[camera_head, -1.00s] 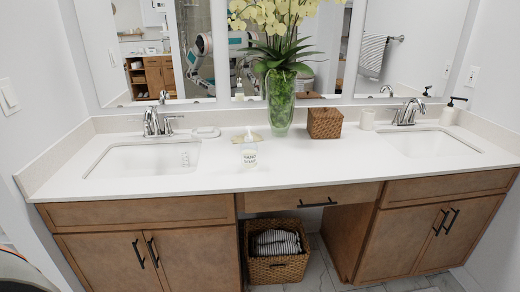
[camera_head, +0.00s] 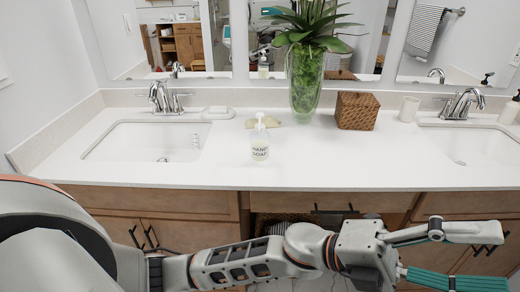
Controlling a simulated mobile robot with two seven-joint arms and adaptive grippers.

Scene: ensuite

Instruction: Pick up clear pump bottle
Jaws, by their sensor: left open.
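The clear pump bottle (camera_head: 260,142) stands upright on the white countertop, just right of the left sink. It has a white pump top and a label reading "HAND SOAP". My left arm crosses the bottom of the view in front of the cabinets. My left gripper (camera_head: 500,257) is open and empty at the lower right, pointing right, below the counter's front edge and well away from the bottle. My right gripper is not in view.
The white countertop (camera_head: 330,172) is clear in front of the bottle. Behind it are a tan item (camera_head: 265,122), a glass vase with green leaves (camera_head: 305,85) and a woven box (camera_head: 357,110). Sinks with faucets lie left (camera_head: 130,142) and right (camera_head: 478,147).

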